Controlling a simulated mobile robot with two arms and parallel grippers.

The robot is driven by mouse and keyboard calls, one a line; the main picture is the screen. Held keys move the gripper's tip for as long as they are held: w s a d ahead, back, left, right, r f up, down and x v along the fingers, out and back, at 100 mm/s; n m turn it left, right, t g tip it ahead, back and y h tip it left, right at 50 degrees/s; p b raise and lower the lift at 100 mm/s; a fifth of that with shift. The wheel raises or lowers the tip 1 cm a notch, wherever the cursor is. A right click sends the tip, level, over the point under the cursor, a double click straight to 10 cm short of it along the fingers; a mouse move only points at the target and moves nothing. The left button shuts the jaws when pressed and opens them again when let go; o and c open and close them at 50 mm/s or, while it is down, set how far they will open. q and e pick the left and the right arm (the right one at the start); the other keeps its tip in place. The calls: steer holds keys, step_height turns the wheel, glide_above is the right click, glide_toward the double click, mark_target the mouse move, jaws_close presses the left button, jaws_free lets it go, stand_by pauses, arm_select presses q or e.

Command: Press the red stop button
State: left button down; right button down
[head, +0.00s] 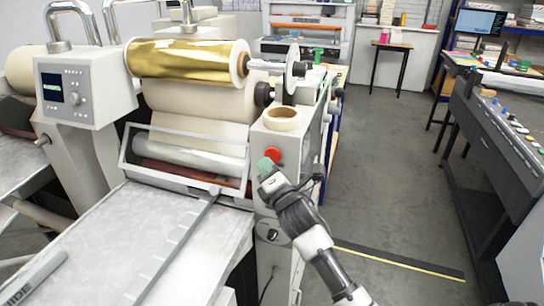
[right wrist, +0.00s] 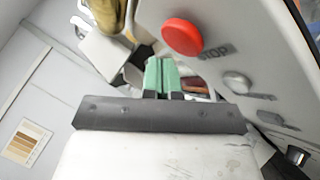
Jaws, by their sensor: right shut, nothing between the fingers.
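The red stop button (head: 272,155) sits on the front panel at the right end of the foil machine. In the right wrist view the red button (right wrist: 183,37) is large, with the word STOP printed beside it. My right gripper (head: 266,165) has green fingertips and is just below and left of the button in the head view. In the right wrist view its fingertips (right wrist: 162,72) are together, with nothing between them. They show below the button and appear apart from it. My left gripper is not in view.
A grey button (right wrist: 237,82) is on the same panel. A tape roll (head: 282,114) lies on top of the machine, right of the gold foil roll (head: 185,61). A metal feed table (head: 150,235) is at front left. The floor (head: 385,180) on the right is open.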

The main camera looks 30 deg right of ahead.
steer(key=shift+w+d, duration=0.1)
steer(key=shift+d, duration=0.05)
stand_by(0.5)
steer(key=shift+w+d, duration=0.15)
steer(key=shift+d, duration=0.05)
steer(key=shift+w+d, duration=0.3)
stand_by(0.9)
steer(key=shift+s+a, duration=0.1)
steer(key=shift+a, duration=0.05)
steer(key=shift+s+a, duration=0.5)
steer(key=s+a, duration=0.1)
steer(key=a, duration=0.1)
steer(key=s+a, duration=0.1)
steer(key=s, duration=0.1)
steer(key=shift+s+a+p, duration=0.15)
steer(key=shift+a+p, duration=0.2)
steer(key=shift+p, duration=0.05)
